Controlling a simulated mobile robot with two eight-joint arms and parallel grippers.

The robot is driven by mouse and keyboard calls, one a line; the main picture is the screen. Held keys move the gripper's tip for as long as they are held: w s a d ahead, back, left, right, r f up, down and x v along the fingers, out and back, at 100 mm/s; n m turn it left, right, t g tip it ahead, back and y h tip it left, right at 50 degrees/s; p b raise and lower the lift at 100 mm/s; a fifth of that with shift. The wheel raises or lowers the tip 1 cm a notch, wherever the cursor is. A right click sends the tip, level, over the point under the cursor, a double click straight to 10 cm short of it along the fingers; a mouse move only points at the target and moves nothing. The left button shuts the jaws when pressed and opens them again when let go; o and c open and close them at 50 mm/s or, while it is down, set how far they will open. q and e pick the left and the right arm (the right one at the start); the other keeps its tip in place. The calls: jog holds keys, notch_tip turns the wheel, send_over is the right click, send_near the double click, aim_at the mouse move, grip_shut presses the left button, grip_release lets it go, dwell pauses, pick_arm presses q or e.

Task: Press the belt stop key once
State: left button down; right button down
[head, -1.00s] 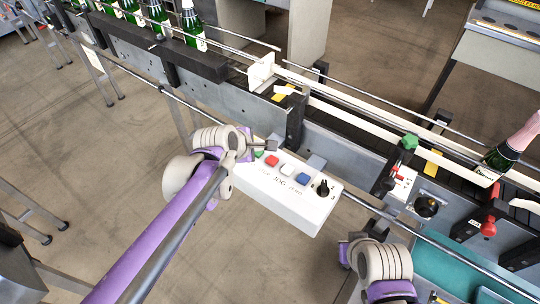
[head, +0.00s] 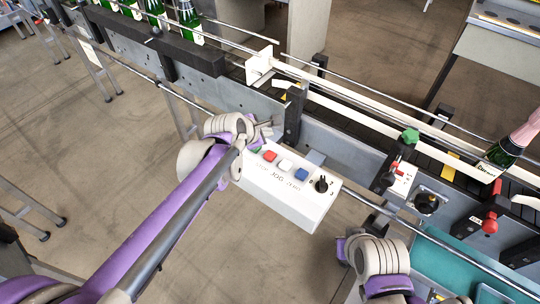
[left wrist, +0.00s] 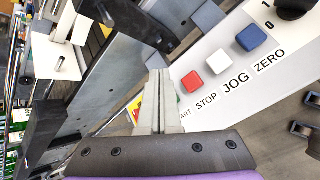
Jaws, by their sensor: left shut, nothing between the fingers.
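The white control box (head: 285,200) carries a row of keys and a black knob. The red key (head: 269,156), above the printed word STOP, shows uncovered in the left wrist view (left wrist: 192,82). The white JOG key (head: 285,164) and blue ZERO key (head: 301,174) follow to its right. My left gripper (head: 267,130) is by the box's far left corner, with its fingers shut and empty. In the left wrist view the fingertips (left wrist: 160,73) appear left of the red key, apart from it in the picture. The green key is mostly hidden. My right gripper's fingers are not clear.
The conveyor (head: 330,135) with rails runs behind the box. A dark bracket (left wrist: 140,25) is close beyond my left fingertips.

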pick_arm(q)
jog(key=b, duration=0.4)
send_over(267, 157)
notch_tip(267, 157, down, 6)
jog(key=shift+f, duration=0.65)
jog(key=shift+f+b, duration=0.1)
jog(key=shift+b, duration=0.2)
dwell(1.0)
jog(key=shift+f, duration=0.35)
jog(key=shift+f+b, duration=0.5)
jog(key=shift+b, duration=0.05)
dwell(0.6)
jog(key=shift+r, duration=0.1)
jog(key=shift+r+p, duration=0.7)
jog(key=shift+r, duration=0.15)
